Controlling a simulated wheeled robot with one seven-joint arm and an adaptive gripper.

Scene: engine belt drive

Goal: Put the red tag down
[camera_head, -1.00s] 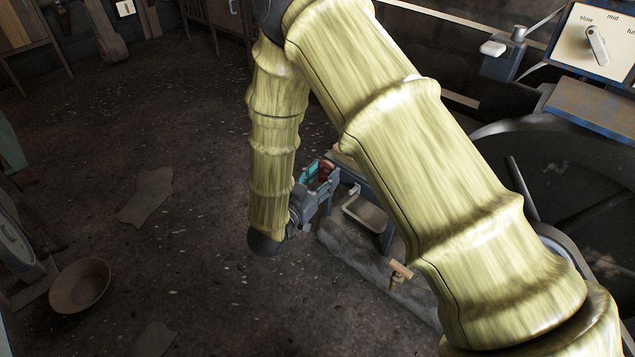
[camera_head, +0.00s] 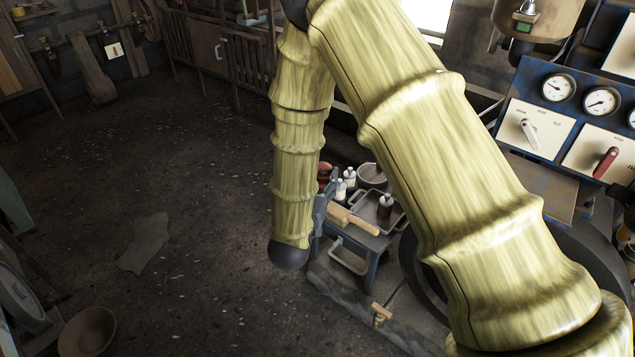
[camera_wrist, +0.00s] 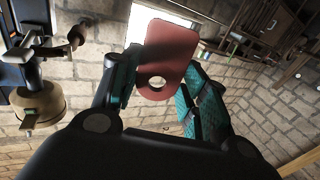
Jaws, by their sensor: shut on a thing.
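The red tag (camera_wrist: 172,50) is a flat rounded plate with a round hole near its lower end. In the wrist view it stands up between the teal-padded fingers of my gripper (camera_wrist: 160,85), which is shut on it. The tag appears clear of any surface, with a brick wall and a bright window behind it. In the head view my arm hides most of the gripper, and I cannot make out the tag there for certain.
A small blue bench (camera_head: 372,244) beside my forearm holds a metal tray (camera_head: 362,207), bottles (camera_head: 341,190), a brush (camera_head: 350,219) and a bowl (camera_head: 372,176). A control panel (camera_head: 560,118) with gauges and levers stands right. Open floor (camera_head: 190,190) lies left.

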